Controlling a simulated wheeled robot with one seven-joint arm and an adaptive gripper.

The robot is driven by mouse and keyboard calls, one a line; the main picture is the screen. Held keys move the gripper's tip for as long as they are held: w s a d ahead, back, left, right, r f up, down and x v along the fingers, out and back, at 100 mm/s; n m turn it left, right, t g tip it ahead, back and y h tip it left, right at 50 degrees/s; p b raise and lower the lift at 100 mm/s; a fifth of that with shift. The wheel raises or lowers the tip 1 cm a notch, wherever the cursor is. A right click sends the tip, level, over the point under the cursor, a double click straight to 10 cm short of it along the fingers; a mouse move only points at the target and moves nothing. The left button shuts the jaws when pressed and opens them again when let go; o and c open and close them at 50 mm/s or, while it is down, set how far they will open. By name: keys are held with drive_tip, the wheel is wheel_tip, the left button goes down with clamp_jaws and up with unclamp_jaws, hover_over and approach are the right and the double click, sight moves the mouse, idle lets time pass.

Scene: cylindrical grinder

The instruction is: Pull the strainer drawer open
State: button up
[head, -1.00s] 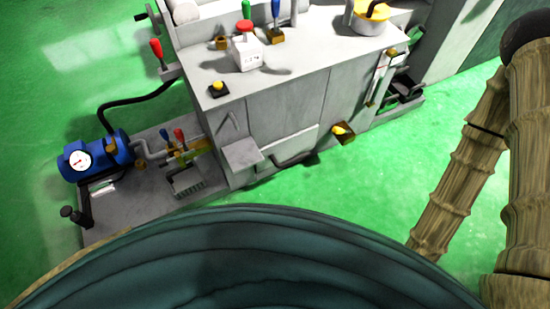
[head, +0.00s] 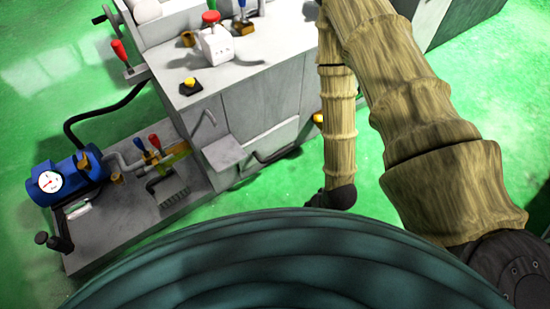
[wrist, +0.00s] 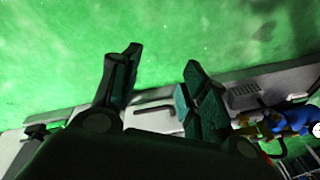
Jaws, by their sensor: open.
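The grey machine's low front panel (head: 270,143) carries a dark bar handle (head: 275,157); it looks like the strainer drawer, but I cannot be sure. The drawer looks shut. In the head view my gripper is hidden.
A base plate (head: 125,225) at the left bears a blue pump (head: 68,173) with a gauge, pipes, levers and a small grille (head: 172,197). A grey box (head: 224,152) juts out left of the handle. Green floor (head: 285,185) lies free before the machine.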

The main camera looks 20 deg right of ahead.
drive_tip(key=w+d+f+m+t+y+b, duration=0.1)
drive_tip(key=w+f+m+t+y+b, duration=0.15)
drive_tip(key=w+f+b, duration=0.65)
drive_tip(key=w+d+f+m+t+y+b, duration=0.15)
drive_tip(key=w+f+t+b, duration=0.25)
drive_tip(key=w+f+b, duration=0.6)
drive_tip(key=m+t+y+b, duration=0.35)
drive_tip(key=y+b, duration=0.25)
drive_tip(key=b, duration=0.9)
approach(280, 153)
drive_tip(key=shift+m, duration=0.35)
drive_tip(key=shift+d+f+b+x, duration=0.15)
drive_tip(key=shift+b+x, duration=0.7)
drive_tip(key=shift+x, duration=0.9)
drive_tip(key=shift+f+b+x, duration=0.2)
drive_tip(key=shift+b+x, duration=0.6)
drive_tip(key=shift+x, duration=0.9)
drive_tip(key=shift+d+f+b+x, duration=0.15)
drive_tip(key=shift+b+x, duration=0.7)
drive_tip(key=shift+x, duration=0.9)
drive_tip(key=shift+w, duration=0.1)
